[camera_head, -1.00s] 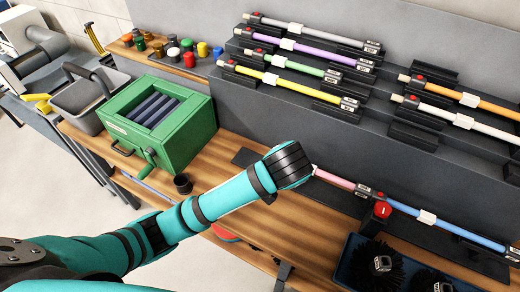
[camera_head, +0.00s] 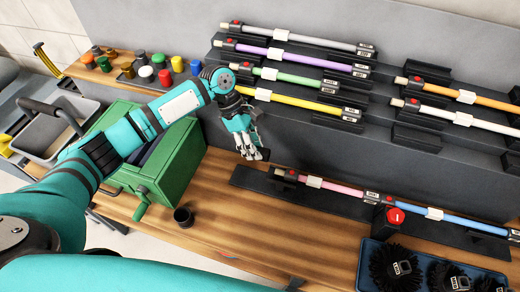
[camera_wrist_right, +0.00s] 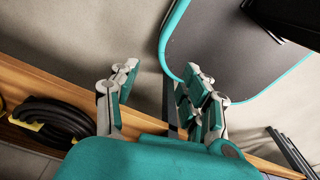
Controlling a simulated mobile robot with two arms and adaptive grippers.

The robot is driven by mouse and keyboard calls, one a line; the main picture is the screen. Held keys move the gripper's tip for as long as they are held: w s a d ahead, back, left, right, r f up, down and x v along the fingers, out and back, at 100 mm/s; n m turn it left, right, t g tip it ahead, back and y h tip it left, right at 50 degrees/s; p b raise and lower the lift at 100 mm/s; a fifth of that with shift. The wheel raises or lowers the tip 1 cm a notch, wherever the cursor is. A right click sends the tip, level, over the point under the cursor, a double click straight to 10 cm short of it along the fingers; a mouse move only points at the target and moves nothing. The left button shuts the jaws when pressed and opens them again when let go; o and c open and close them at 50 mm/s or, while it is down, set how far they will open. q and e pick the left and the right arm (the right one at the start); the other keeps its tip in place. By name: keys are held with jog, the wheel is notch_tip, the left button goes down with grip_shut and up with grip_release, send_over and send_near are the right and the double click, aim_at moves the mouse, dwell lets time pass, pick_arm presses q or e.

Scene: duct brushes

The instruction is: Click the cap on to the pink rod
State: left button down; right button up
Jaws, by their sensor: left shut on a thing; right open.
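The pink rod (camera_head: 345,190) lies in the low dark rack at right, in line with a blue rod. A dark collar with a red button is at its left end. My left gripper (camera_head: 249,154) is shut, pointing down behind the bench's middle, left of that end and apart from it. A small dark thing shows at its fingertips; I cannot tell surely that it is the cap. My right gripper (camera_wrist_right: 158,80) shows only in the right wrist view, open and empty.
A green box (camera_head: 175,175) with a crank and a small black cup (camera_head: 183,217) stand left on the bench. A red button (camera_head: 395,216) and a tray of black brushes (camera_head: 365,265) are at right. Several coloured rods lie on the stepped rack behind.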

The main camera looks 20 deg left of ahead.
pick_arm(q)
jog(key=shift+b+x, duration=0.75)
jog(key=shift+b, duration=0.15)
jog(key=shift+a+f+b, duration=0.15)
jog(key=shift+f+b, duration=0.2)
jog(key=shift+b, duration=0.05)
notch_tip(320, 180, down, 5)
jog(key=b, duration=0.7)
jog(key=shift+b, duration=0.4)
pick_arm(e)
notch_tip(320, 180, down, 11)
jog(key=d, duration=0.1)
jog(key=shift+r, duration=0.15)
jog(key=shift+d, duration=0.1)
pick_arm(q)
jog(key=shift+r, duration=0.1)
pick_arm(e)
jog(key=shift+r, duration=0.15)
